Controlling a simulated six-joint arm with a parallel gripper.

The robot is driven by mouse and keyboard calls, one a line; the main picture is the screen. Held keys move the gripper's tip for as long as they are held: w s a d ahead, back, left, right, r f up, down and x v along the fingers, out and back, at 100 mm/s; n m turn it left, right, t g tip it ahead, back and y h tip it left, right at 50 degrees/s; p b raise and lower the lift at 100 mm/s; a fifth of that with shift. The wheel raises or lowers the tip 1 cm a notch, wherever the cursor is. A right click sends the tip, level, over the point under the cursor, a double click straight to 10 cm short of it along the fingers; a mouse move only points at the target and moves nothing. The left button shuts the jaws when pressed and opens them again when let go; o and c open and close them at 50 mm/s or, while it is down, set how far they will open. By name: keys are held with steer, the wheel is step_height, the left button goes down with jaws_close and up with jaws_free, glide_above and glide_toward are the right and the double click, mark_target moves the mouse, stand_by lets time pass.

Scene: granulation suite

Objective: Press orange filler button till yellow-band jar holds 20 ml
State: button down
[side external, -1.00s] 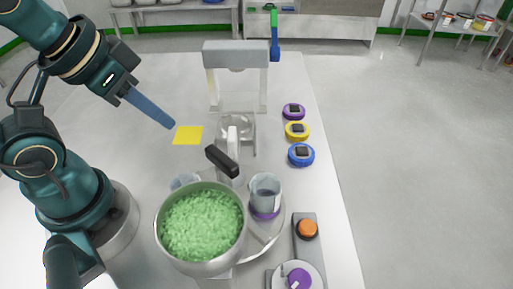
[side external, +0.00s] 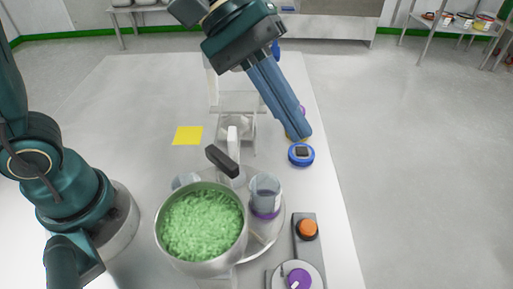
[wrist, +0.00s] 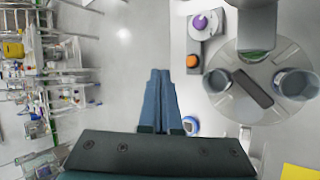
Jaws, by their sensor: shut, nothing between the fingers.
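The orange button (side external: 308,228) sits on a grey panel at the table's right edge; it also shows in the wrist view (wrist: 192,61). My gripper (side external: 304,135) is shut and empty, above the table near the blue disc, well behind the button. In the wrist view its fingers (wrist: 160,72) lie together, left of the button. A clear jar with a purple band (side external: 265,197) stands on a round turntable (side external: 272,225). Another jar (side external: 185,181) is partly hidden behind the pot. I cannot make out a yellow band or a fill level.
A purple knob (side external: 299,277) is in front of the button. A yellow square (side external: 188,135) lies on the table.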

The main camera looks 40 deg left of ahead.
mark_target(304, 219)
steer(key=d+f+n+g, duration=0.1)
steer(key=d+f+g, duration=0.1)
steer(key=d+f, duration=0.2)
steer(key=shift+w+d+f+g+h, duration=0.25)
steer(key=shift+w+f+g+h, duration=0.1)
steer(key=shift+f, duration=0.45)
steer(key=shift+f, duration=4.4)
steer(key=shift+f, duration=0.1)
steer(key=shift+f, duration=0.3)
steer(key=shift+f, duration=0.5)
steer(key=shift+r, duration=0.95)
